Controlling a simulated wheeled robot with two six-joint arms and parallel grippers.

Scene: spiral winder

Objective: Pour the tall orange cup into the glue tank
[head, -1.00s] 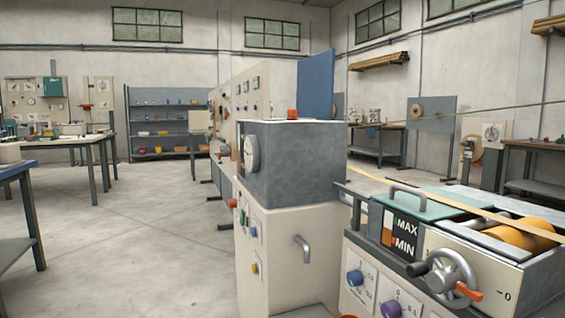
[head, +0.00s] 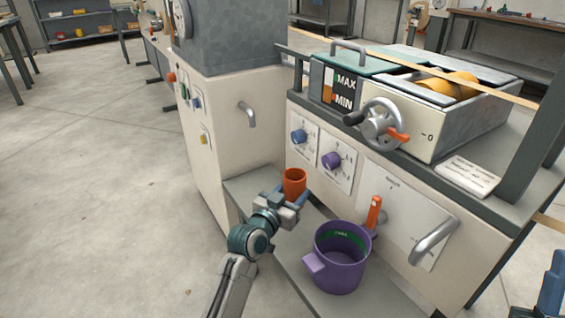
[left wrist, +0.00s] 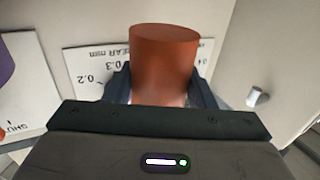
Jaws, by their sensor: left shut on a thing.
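The tall orange cup (head: 294,183) is upright, held by my left gripper (head: 288,198) over the grey shelf at the machine's front. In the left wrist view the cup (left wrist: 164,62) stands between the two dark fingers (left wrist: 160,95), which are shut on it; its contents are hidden. The glue tank (head: 462,132) is the grey box on top of the machine, up and to the right of the cup. It has a MAX/MIN gauge (head: 336,88), a yellow roller (head: 455,84) and a teal lid (head: 362,64) over its left part.
A purple mug (head: 338,262) stands on the shelf (head: 262,203) right of the gripper. A handwheel (head: 382,124) and an orange-handled lever (head: 375,212) stick out in front. A tan strip (head: 470,92) crosses above the tank. Open floor (head: 95,180) lies to the left.

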